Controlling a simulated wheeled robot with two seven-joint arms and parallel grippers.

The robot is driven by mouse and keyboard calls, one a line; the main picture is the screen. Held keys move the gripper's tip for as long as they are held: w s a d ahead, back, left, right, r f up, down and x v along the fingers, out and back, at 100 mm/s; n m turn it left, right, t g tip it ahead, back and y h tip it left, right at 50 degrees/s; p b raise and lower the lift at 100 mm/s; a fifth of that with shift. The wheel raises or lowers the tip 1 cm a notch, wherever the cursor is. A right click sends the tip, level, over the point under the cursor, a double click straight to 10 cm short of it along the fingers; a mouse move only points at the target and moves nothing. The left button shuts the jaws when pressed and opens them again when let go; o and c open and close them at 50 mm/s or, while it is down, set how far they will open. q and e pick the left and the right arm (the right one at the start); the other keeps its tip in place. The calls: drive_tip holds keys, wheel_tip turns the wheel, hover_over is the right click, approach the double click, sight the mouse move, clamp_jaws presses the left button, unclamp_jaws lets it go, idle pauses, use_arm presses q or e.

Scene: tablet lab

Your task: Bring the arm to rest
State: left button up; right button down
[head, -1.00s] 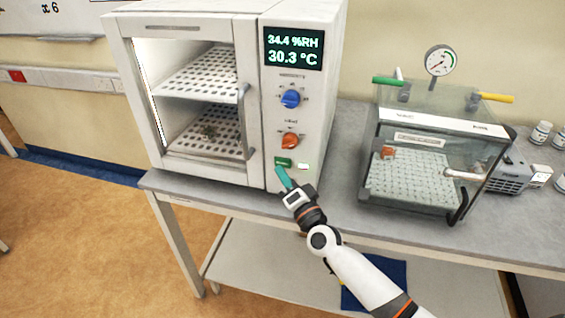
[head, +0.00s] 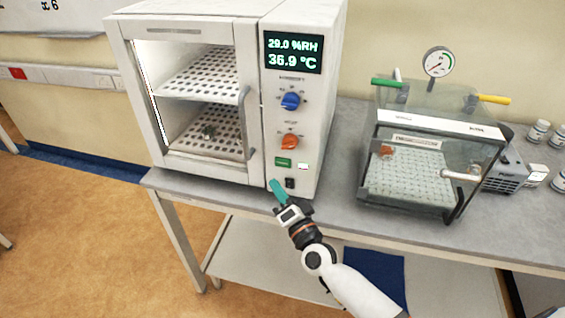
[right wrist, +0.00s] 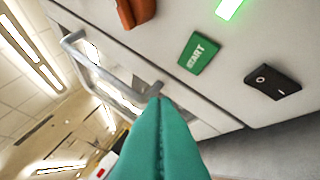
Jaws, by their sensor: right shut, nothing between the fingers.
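My right gripper (head: 275,186) has teal fingers pressed together with nothing between them. In the head view it is in front of the lower edge of the white chamber's (head: 190,20) control panel, below the green START button (head: 283,162). In the right wrist view the shut fingers (right wrist: 160,110) point toward the panel, and the START button (right wrist: 198,53) is apart from them, up and to the right. The chamber's display (head: 293,51) reads 29.0 %RH and 36.9 °C. My left gripper is not in view.
A clear vacuum box (head: 425,160) with a gauge stands to the right on the grey bench (head: 340,170). Open floor (head: 90,240) lies at left.

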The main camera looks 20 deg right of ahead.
idle(0.4)
drive_tip(key=s+d+f+n+g+h, duration=0.1)
drive_tip(key=s+f+n+g, duration=0.3)
drive_tip(key=f, duration=0.8)
drive_tip(key=s+d+f+n+g+b, duration=0.1)
drive_tip(key=s+f+g, duration=0.35)
drive_tip(key=f, duration=0.85)
drive_tip(key=s+d+f+n+g+h, duration=0.1)
drive_tip(key=s+f+n, duration=0.1)
drive_tip(key=s+f, duration=0.75)
drive_tip(key=s+d+f+n+g, duration=0.1)
drive_tip(key=s+f+g, duration=0.2)
drive_tip(key=s+f, duration=0.3)
drive_tip(key=s+d+f+n+g+h, duration=0.1)
drive_tip(key=s+f, duration=0.6)
drive_tip(key=s, duration=0.7)
drive_tip(key=s+d+f+n+g+b, duration=0.1)
drive_tip(key=s+f+n+g, duration=0.2)
drive_tip(key=s, duration=0.7)
wheel_tip(320, 180, down, 4)
drive_tip(key=g, duration=0.2)
drive_tip(key=shift+s+d+f+g+h, duration=0.25)
drive_tip(key=shift+s+g+h, duration=0.05)
drive_tip(key=shift+s+g, duration=0.1)
